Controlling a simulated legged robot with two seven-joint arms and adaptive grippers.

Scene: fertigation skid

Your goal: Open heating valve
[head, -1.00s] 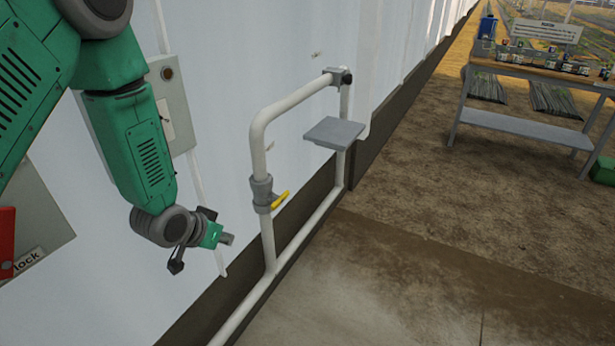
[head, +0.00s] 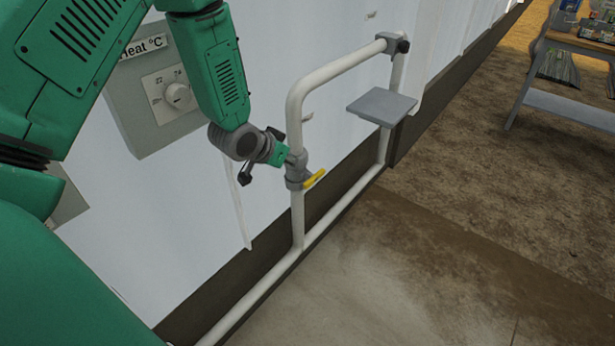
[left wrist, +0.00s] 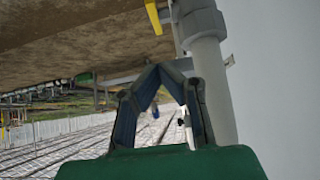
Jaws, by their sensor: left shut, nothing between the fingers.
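The heating valve (head: 296,176) is a grey fitting on a white vertical pipe, with a yellow lever handle (head: 315,179) pointing right and slightly up. In the left wrist view the yellow handle (left wrist: 153,16) shows at the top, left of the grey valve body (left wrist: 200,24). My left gripper (head: 291,157) is at the upper left of the valve in the head view, very close to its body; I cannot tell whether they touch. In the left wrist view its fingertips (left wrist: 172,72) meet with nothing between them, below the handle. My right gripper is not in view.
A "Heat °C" panel with a dial (head: 178,96) is on the white wall behind my left arm. A white pipe loop (head: 336,68) carries a grey plate (head: 381,106) right of the valve. Bare floor (head: 400,270) lies in front; a table (head: 570,80) stands at the far right.

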